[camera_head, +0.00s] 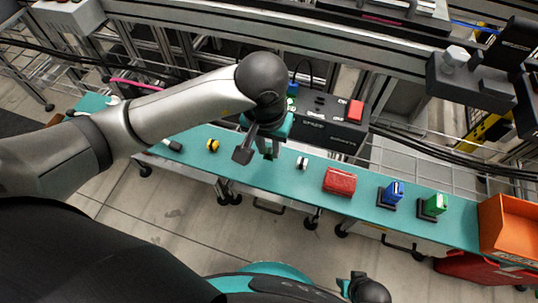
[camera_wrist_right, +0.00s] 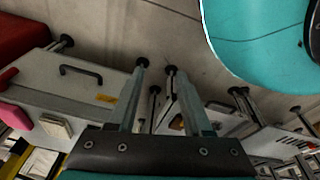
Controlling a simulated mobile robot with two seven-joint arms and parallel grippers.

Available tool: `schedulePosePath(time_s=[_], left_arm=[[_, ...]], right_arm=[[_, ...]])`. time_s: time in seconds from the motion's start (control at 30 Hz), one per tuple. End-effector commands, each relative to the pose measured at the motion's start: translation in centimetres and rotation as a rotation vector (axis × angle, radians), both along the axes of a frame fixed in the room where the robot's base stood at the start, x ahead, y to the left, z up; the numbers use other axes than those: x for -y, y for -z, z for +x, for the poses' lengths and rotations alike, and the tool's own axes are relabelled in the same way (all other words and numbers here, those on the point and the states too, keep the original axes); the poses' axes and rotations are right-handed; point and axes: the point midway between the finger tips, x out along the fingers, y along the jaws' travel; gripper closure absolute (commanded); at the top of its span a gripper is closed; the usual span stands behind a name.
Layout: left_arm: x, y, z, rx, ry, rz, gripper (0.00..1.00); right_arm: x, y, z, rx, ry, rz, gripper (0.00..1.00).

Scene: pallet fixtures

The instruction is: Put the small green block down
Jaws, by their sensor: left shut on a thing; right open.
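My left gripper (camera_head: 262,150) is over the middle of the narrow teal table (camera_head: 320,165), pointing down. It is shut on a small green block (camera_head: 269,154), which is mostly hidden by the fingers and wrist. I cannot tell whether the block touches the table. A larger green piece (camera_head: 436,204) stands in a black holder at the right of the table. My right gripper (camera_wrist_right: 156,70) shows in the right wrist view, its two fingers apart with nothing between them, away from the tabletop.
A red box (camera_head: 340,181), a blue piece (camera_head: 393,192) in a black holder and an orange bin (camera_head: 508,225) are to the right. A small white-and-black item (camera_head: 302,163) is close by; a yellow-and-black one (camera_head: 213,145) is left. A black fixture (camera_head: 325,125) stands behind.

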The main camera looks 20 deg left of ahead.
Motion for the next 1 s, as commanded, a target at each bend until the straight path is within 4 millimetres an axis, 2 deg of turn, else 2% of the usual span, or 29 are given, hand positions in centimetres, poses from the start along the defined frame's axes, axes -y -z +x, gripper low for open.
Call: schedulePosePath(time_s=[0.33, 0.9, 0.93, 1.0], left_arm=[[0.1, 3.3, -0.1, -0.001, 0.001, -0.002, 1.00], [0.0, 3.9, 0.0, 0.001, 0.001, 0.000, 1.00], [0.0, 3.8, 0.0, 0.000, 0.001, 0.000, 0.71], [0.0, 3.8, 0.0, 0.000, 0.001, 0.000, 0.64]], right_arm=[[-1.1, -1.5, 1.2, 0.003, 0.002, 0.011, 0.50], [-1.5, -2.3, 1.8, 0.003, 0.003, 0.015, 0.50], [-1.5, -2.4, 1.8, 0.003, 0.003, 0.016, 0.50], [-1.5, -2.5, 1.8, 0.004, 0.003, 0.016, 0.50]])
